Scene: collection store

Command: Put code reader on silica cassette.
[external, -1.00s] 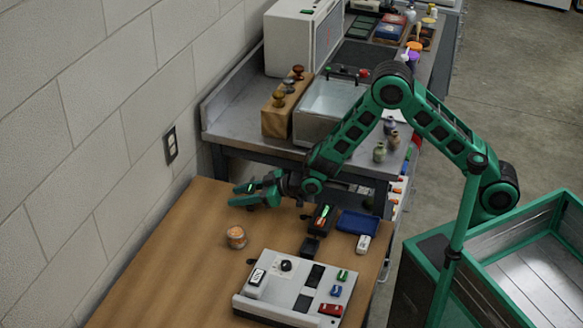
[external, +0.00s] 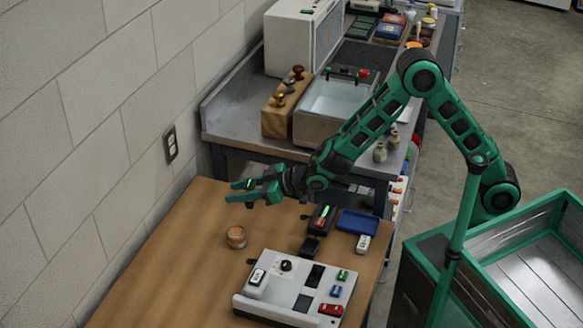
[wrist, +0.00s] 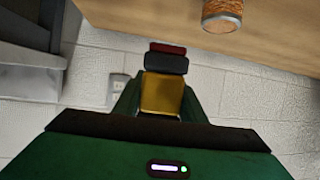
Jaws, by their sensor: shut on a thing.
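My gripper (external: 237,192) is above the table's far left part, near the wall. It is shut on a yellow block-like thing with a dark head and a red end (wrist: 163,92), which looks like the code reader; it shows between the green fingers in the wrist view and is hardly visible in the external view. A small round container with orange contents (external: 236,237), perhaps the silica cassette, stands on the table below and apart from the gripper. It also shows at the top of the wrist view (wrist: 222,15).
A pale panel (external: 272,296) with switches and blocks lies on the wooden table (external: 180,265). A black device with a green strip (external: 322,218), a blue tray (external: 358,222) and a white piece (external: 363,243) are on the right. The table's left part is clear.

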